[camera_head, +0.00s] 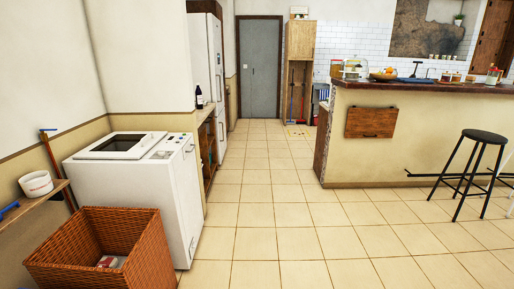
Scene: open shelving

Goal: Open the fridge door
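A tall white fridge (206,62) stands beyond the washing machine, left of the picture's middle, against the left wall. I see it at a steep angle from the side. Its door side (216,70) faces right, toward the aisle, and appears shut. Dark marks that may be handles show along that side, too small to tell for sure. The lower part is partly hidden by a low cabinet with a dark bottle on it. Neither of my grippers is in the view.
A white washing machine (142,180) and a wicker basket (105,250) stand at the near left, beside a wooden shelf (32,205). A kitchen counter (430,125) and a black stool (477,165) are at right. The tiled floor (265,200) between is clear, up to a grey door (259,68).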

